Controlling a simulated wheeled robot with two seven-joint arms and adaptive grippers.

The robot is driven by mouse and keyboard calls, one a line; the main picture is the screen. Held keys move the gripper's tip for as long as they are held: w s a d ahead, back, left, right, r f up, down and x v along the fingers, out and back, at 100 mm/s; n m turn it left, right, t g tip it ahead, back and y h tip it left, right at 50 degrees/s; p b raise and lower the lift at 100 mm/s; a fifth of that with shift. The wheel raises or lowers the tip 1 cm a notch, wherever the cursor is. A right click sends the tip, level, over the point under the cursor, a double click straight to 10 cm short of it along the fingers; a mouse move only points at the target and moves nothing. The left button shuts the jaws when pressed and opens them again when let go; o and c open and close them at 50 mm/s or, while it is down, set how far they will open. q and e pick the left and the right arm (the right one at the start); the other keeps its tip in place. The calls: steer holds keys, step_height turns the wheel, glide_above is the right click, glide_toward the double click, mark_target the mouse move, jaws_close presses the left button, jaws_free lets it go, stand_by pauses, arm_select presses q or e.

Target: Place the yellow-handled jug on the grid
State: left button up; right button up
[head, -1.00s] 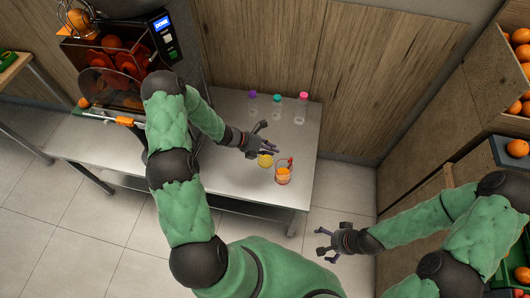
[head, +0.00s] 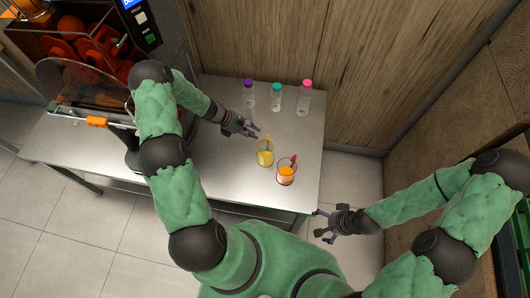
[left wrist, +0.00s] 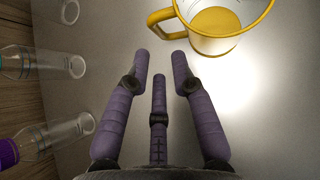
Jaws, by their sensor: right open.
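The yellow-handled jug (head: 265,158) stands upright on the steel table, with yellow liquid inside and its handle toward the wall. My left gripper (head: 252,130) is open and empty, just left of the handle and apart from it. In the left wrist view the jug (left wrist: 222,40) is at the top right, its handle just beyond the fingertips of my left gripper (left wrist: 161,58). My right gripper (head: 322,226) is open and empty, off the table's front right corner. I cannot make out the grid; my left arm covers part of the juicer's front.
A red-handled jug (head: 287,172) with orange liquid stands close to the right of the yellow one. Bottles with purple (head: 249,95), teal (head: 275,98) and pink (head: 304,98) caps stand near the wall. The juicer (head: 85,50) is at the left.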

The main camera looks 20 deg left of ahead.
arm_select(q)
steer(key=x, duration=0.8)
steer(key=shift+b, duration=0.4)
jaws_close()
